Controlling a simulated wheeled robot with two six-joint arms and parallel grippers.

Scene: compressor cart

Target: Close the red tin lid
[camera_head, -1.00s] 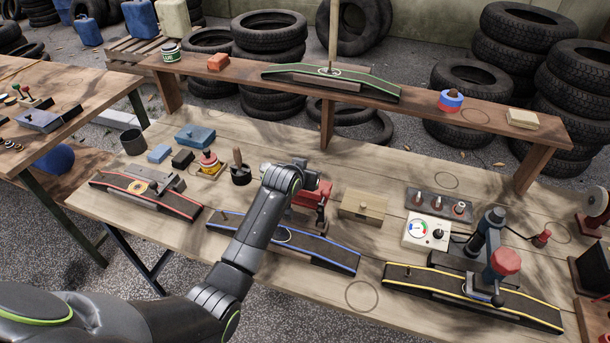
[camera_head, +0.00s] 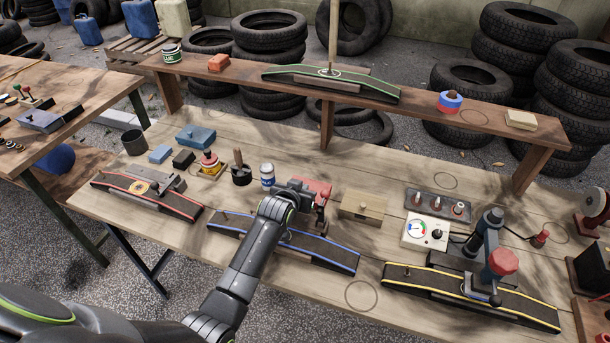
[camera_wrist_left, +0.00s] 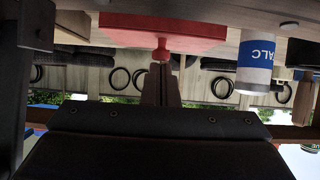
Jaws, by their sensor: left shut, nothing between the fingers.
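A red lid-like slab (camera_wrist_left: 165,30) with a small knob shows at the top of the left wrist view. In the head view, red parts (camera_head: 322,188) stand just beyond my left gripper, beside the blue-edged track; the tin's body cannot be made out. My left gripper (camera_head: 298,188) is shut and empty, close to the red parts. In the left wrist view its closed fingertips (camera_wrist_left: 160,68) point at the knob; whether they touch is unclear. My right gripper is out of view.
A talc can (camera_head: 267,174) stands left of my gripper. A tan box (camera_head: 363,207) stands to the right. The blue-edged track (camera_head: 325,252) lies in front. A gauge box (camera_head: 425,231) is farther right. A raised shelf (camera_head: 420,108) runs behind.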

